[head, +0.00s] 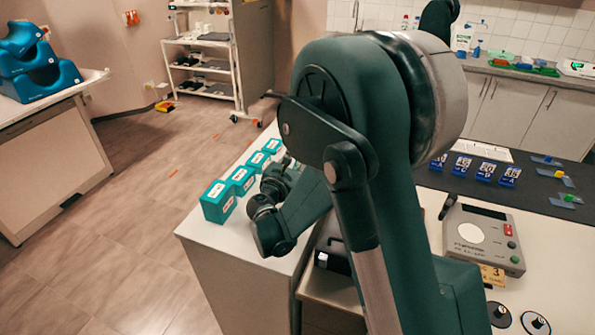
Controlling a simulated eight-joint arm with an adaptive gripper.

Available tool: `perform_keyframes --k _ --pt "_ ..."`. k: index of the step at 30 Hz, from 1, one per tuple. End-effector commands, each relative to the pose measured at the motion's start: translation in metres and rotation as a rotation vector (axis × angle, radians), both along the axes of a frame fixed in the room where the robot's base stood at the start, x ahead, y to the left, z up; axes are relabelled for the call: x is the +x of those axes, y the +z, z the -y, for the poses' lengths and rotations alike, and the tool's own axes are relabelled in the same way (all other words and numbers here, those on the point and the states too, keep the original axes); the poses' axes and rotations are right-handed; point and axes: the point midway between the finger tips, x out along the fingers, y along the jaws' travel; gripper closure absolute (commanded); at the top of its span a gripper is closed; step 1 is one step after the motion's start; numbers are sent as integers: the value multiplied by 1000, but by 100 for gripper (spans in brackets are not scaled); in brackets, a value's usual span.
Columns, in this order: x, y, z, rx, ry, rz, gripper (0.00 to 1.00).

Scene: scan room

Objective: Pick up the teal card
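I cannot single out a teal card for sure. Several small flat blue-teal pieces lie at the right end of the dark mat: one at the back (547,161), one with a yellow mark (556,176), and one with a green mark (566,201). Several teal boxes with white labels (218,201) stand in a row on the left counter. My wrist links are beside these boxes. My gripper's fingers do not show; my large arm in the middle blocks the view behind it.
Several blue number stands (486,171) stand on the dark mat (450,184). A grey device (484,238) and black discs (535,323) are on the white table in front. A shelf cart (205,65) stands at the back. The floor at left is mostly clear.

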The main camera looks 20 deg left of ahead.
Motion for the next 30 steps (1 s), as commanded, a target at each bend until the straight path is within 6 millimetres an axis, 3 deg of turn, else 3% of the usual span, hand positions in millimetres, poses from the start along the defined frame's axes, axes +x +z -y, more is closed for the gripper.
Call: perform_keyframes --k 11,16,30 --pt "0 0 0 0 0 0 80" --pt "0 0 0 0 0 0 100" --pt "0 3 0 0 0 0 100"
